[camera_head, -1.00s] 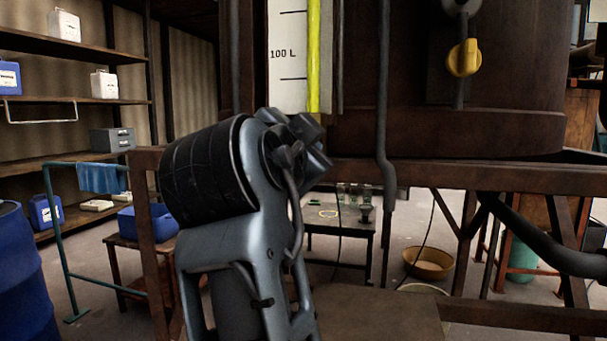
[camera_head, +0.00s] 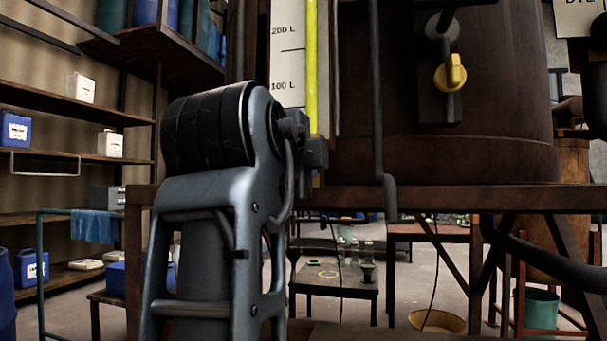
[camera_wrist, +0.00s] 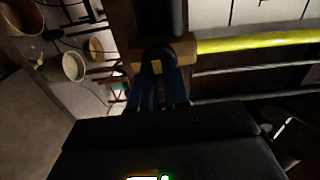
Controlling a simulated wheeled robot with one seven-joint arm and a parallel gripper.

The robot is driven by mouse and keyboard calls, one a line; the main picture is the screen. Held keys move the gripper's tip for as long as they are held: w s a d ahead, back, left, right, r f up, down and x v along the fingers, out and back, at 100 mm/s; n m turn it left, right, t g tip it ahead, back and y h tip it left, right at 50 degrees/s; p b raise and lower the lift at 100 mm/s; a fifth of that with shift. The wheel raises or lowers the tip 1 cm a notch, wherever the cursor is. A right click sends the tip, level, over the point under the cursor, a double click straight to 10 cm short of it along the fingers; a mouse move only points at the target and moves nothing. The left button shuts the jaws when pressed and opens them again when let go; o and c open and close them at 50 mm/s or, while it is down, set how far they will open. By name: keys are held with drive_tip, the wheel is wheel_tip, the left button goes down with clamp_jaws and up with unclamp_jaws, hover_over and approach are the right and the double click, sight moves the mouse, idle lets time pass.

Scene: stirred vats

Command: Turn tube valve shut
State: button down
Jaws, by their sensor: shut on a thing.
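The tube valve (camera_wrist: 184,50) shows in the wrist view as a brass-coloured body at the end of the yellow sight tube (camera_wrist: 250,40). My gripper (camera_wrist: 162,76) has its dark blue fingers closed at the valve, on its dark handle. The handle's exact angle is hard to make out in the shadow. In the head view the yellow tube (camera_head: 312,60) stands upright beside a white litre scale (camera_head: 287,65). My arm hides most of the gripper and the valve there.
The rusty vat (camera_head: 400,100) fills the upper right, with a yellow-handled valve (camera_head: 451,73) on its front. A dark pipe (camera_head: 377,100) runs down right of the tube. A rusty frame beam (camera_head: 470,199) crosses below. A low table (camera_head: 335,287) stands behind.

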drive_tip(key=shift+f+m, duration=0.1)
drive_tip(key=shift+m, duration=0.2)
idle(0.4)
drive_tip(key=c, duration=1.1)
unclamp_jaws()
drive_tip(key=v, duration=0.8)
